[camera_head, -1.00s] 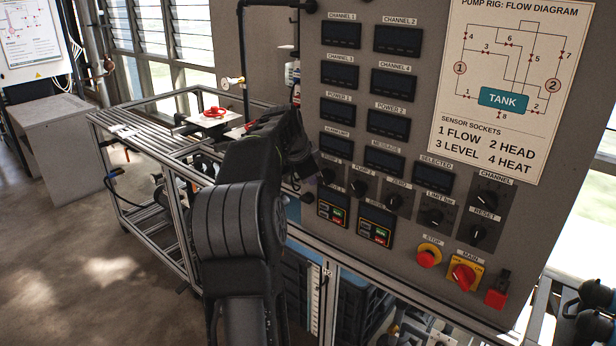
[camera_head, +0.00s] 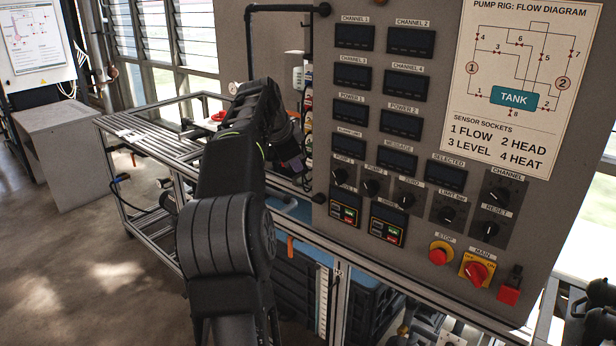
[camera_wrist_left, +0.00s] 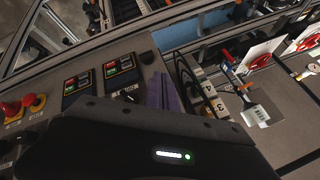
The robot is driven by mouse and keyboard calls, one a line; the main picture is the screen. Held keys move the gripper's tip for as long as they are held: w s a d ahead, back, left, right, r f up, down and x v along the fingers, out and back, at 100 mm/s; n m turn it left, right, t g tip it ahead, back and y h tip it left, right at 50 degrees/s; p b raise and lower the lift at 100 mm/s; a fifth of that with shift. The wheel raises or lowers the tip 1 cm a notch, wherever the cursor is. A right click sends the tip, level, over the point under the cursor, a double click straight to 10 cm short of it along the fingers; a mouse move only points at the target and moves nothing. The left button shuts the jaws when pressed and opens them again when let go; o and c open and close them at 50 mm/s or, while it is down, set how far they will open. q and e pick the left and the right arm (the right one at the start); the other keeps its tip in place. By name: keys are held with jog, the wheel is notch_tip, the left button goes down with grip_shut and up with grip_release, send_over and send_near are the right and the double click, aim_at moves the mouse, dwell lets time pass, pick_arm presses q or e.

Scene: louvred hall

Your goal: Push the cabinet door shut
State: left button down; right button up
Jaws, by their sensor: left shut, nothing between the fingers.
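A large grey panel (camera_head: 420,225) with displays, knobs and switches fills the right of the head view. It looks like the cabinet's front, but I cannot tell for sure whether it is the door. Behind its left edge, coloured parts (camera_head: 308,105) show in a gap. My left gripper (camera_head: 298,167) is shut and empty beside the panel's lower left edge; contact cannot be told. In the left wrist view its purple-grey fingers (camera_wrist_left: 164,94) lie together close to the panel edge, near the lit switches (camera_wrist_left: 118,67). My right gripper is not in view.
A metal frame bench (camera_head: 150,150) stands left of the panel, with a red handwheel (camera_head: 218,116) on it. A black pipe (camera_head: 280,8) runs behind the arm. Red and yellow switches (camera_head: 478,270) stick out at the panel's lower right. The floor at left is clear.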

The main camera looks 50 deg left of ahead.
pick_arm(q)
jog(key=shift+s+a+r, duration=0.3)
jog(key=shift+s+r, duration=0.3)
jog(key=shift+r, duration=0.25)
jog(key=shift+s+f, duration=0.1)
